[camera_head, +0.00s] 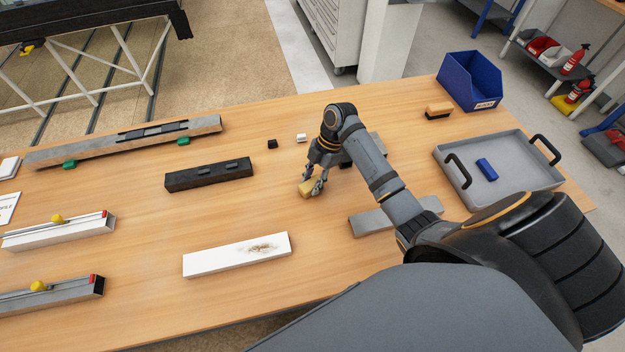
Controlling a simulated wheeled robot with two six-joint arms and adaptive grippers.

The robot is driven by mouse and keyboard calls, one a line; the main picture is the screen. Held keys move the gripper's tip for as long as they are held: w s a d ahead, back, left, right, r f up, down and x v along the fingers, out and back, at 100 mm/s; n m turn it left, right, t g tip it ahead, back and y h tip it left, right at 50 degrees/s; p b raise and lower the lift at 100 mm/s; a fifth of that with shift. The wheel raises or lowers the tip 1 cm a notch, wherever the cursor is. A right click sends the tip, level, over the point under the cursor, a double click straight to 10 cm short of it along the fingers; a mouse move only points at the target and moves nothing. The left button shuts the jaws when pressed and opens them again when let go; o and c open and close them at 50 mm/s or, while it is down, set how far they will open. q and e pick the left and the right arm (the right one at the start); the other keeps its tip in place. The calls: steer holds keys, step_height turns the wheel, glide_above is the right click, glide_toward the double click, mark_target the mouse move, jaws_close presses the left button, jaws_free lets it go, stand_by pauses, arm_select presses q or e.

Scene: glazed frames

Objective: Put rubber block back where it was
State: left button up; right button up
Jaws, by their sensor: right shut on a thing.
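My right gripper (315,184) is shut on a small tan block (306,190), low over the middle of the table. I cannot tell whether the block touches the table. The fingers cover part of it. A small black block (272,144) and a small white block (301,138) sit apart on the table, behind and left of the gripper. A blue block (487,169) lies in the grey tray (520,148). No label shows which block is rubber. My left gripper is not in view.
A white bar with a brown stain (237,255), a dark bar (208,175) and a grey bar (375,222) lie around the gripper. A long profile (80,153) lies at the back left. A blue bin (470,80) and a brush (438,110) stand at the back right.

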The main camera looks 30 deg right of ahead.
steer(key=o, duration=1.2)
steer(key=shift+c, duration=0.2)
steer(key=shift+r, duration=0.15)
steer(key=shift+d+r, duration=0.15)
steer(key=shift+r, duration=0.2)
steer(key=b+v, duration=0.1)
steer(key=v, duration=0.5)
steer(key=shift+w+d+f, duration=0.1)
steer(key=p+v, duration=0.2)
steer(key=v, duration=0.3)
steer(key=shift+r, duration=0.2)
steer(key=shift+f, duration=0.1)
